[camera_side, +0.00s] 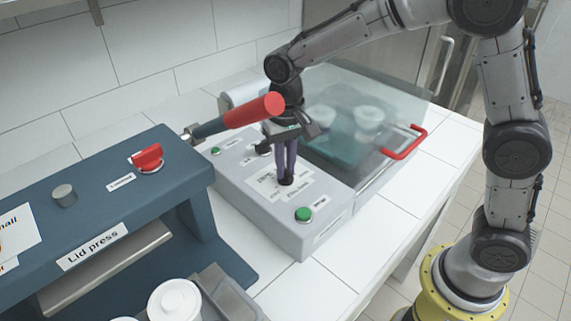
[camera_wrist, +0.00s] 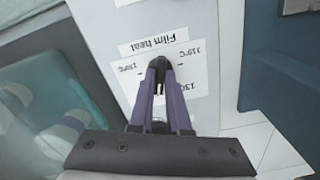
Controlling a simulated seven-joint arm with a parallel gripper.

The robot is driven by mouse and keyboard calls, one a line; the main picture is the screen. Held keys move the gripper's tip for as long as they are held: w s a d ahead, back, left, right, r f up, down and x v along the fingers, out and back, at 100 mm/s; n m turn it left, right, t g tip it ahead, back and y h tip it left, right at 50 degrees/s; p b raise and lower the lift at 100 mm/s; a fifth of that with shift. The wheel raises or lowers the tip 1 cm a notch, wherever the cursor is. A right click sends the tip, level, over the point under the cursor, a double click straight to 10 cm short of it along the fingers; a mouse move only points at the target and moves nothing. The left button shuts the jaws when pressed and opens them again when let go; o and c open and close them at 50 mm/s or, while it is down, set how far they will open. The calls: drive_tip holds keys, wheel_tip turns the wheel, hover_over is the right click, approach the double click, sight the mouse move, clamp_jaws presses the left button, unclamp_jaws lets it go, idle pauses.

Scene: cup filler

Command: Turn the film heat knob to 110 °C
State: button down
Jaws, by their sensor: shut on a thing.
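The film heat knob (camera_side: 286,182) is small and dark, on the sloped top of the light grey control box (camera_side: 240,190). My gripper (camera_side: 287,176) points down and its purple fingers are shut on the knob. In the wrist view the knob (camera_wrist: 158,63) shows dark between the fingertips (camera_wrist: 159,72). The white scale plate (camera_wrist: 180,75) around it appears upside down, with "Film heat" above, "110°C" to the right, another mark to the left, and "130" partly covered by a finger. I cannot tell which mark the knob points at.
A green button (camera_side: 303,214) sits in front of the knob, and another (camera_side: 215,151) lies farther back. The blue lid press (camera_side: 110,215) with its red-handled lever (camera_side: 254,111) stands left. A clear-covered chamber with a red handle (camera_side: 405,142) lies right.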

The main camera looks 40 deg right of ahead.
sight(286, 170)
drive_tip(key=n, duration=0.5)
drive_tip(key=shift+n, duration=0.3)
drive_tip(key=n, duration=0.5)
drive_tip(key=shift+r, duration=0.1)
drive_tip(key=n, duration=0.5)
drive_tip(key=shift+n, duration=0.4)
drive_tip(key=n, duration=0.5)
drive_tip(key=shift+n, duration=0.4)
drive_tip(key=c, duration=0.9)
unclamp_jaws()
wheel_tip(286, 170, up, 14)
drive_tip(key=shift+f, duration=0.15)
